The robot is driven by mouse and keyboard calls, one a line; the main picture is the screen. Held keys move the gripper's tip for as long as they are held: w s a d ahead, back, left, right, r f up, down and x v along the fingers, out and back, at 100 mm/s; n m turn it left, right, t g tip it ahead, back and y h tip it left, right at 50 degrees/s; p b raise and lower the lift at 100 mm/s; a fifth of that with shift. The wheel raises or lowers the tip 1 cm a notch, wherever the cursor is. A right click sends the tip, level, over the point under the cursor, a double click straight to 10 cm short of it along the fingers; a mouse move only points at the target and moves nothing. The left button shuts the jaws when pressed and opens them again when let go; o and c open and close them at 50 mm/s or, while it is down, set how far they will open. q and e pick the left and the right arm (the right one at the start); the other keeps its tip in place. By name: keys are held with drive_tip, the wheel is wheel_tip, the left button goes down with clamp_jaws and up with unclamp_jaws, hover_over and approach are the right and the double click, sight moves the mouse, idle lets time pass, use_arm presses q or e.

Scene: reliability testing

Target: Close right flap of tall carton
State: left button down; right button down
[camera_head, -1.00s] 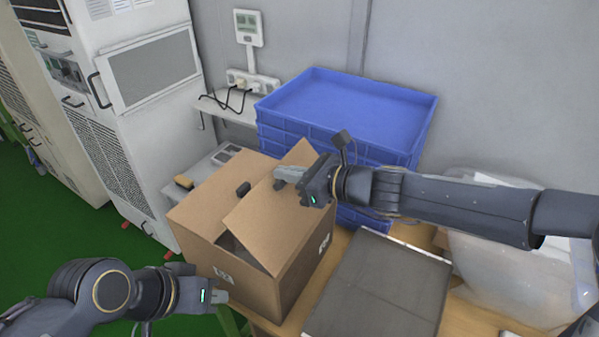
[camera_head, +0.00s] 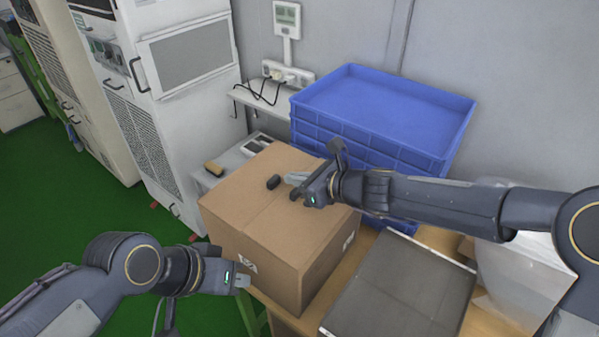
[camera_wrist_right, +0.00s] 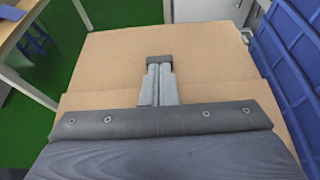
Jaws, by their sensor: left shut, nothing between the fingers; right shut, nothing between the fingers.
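The tall carton (camera_head: 262,222) stands on the wooden table, and its top flaps now lie flat, or nearly so. In the right wrist view the carton's top (camera_wrist_right: 105,65) fills the middle, with a flap edge running across it. My right gripper (camera_head: 290,184) is shut and empty over the right part of the top, on or just above the right flap; contact cannot be told. Its fingers (camera_wrist_right: 159,80) point across the top in the wrist view. My left gripper (camera_head: 245,282) is shut and empty, low at the carton's front left corner. A small black object (camera_head: 273,182) shows at the right gripper's fingertips.
Blue stacked crates (camera_head: 385,108) stand behind the carton. A dark grey flat panel (camera_head: 405,290) lies to its right. A white cabinet (camera_head: 175,100) stands at the left.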

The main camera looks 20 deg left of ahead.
drive_tip(key=shift+a+f, duration=0.15)
drive_tip(key=shift+f, duration=0.2)
drive_tip(key=shift+w, duration=0.1)
idle(0.4)
